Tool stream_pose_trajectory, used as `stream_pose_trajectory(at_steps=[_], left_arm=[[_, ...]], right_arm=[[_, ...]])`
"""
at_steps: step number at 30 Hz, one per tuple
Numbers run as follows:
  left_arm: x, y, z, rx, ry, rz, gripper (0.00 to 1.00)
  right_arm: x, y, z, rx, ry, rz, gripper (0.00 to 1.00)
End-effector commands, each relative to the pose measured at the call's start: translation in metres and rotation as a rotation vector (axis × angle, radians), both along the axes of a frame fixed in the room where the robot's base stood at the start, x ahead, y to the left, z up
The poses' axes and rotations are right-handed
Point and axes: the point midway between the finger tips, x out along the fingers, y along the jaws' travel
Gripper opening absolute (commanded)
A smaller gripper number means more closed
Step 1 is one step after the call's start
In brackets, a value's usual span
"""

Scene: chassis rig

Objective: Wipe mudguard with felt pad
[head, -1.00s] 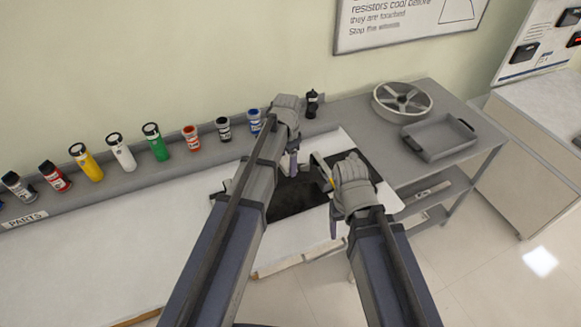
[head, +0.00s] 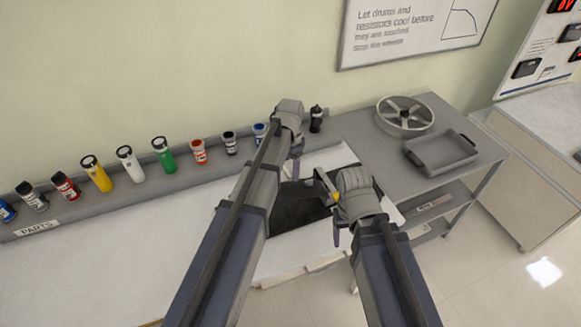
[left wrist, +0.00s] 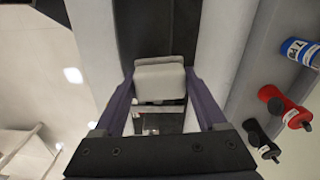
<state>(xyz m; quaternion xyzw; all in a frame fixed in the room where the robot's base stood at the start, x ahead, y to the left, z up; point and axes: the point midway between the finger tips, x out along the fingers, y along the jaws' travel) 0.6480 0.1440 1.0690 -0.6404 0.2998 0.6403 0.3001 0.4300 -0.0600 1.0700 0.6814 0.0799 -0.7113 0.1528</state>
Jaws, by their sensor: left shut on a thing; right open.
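A light grey block, apparently the felt pad (left wrist: 160,80), sits between the fingers of my left gripper (left wrist: 158,92) in the left wrist view. In the head view my left gripper (head: 296,165) is over the far part of the bench, and its arm hides the pad there. A dark flat panel, perhaps the mudguard (head: 292,214), lies on the white bench top, partly hidden by both arms. It seems to show as a dark strip (left wrist: 160,28) beyond the pad. My right gripper (head: 328,190) is open above the panel's right part, with a small yellow piece at it.
Several coloured bottles (head: 163,155) line the ledge behind the bench, with a black bottle (head: 316,118) near my left gripper. A grey cart at right holds a spoked wheel (head: 404,115) and an empty grey tray (head: 440,152). The bench's left part is clear.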

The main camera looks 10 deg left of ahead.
Motion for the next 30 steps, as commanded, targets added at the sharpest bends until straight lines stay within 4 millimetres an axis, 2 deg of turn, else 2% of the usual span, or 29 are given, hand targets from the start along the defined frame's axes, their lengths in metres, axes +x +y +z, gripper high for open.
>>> stream_pose_trajectory(at_steps=[1,3,16,26,30], left_arm=[[0.0,0.0,0.01,0.0,0.0,0.0,0.29],[0.0,0.0,0.016,0.0,0.0,0.0,0.29],[0.0,0.0,0.018,0.0,0.0,0.0,0.29],[0.0,0.0,0.045,0.0,0.0,0.0,0.29],[0.0,0.0,0.047,0.0,0.0,0.0,0.29]], right_arm=[[0.0,0.0,0.01,0.0,0.0,0.0,0.69],[0.0,0.0,0.016,0.0,0.0,0.0,0.69],[0.0,0.0,0.018,0.0,0.0,0.0,0.69],[0.0,0.0,0.045,0.0,0.0,0.0,0.69],[0.0,0.0,0.047,0.0,0.0,0.0,0.69]])
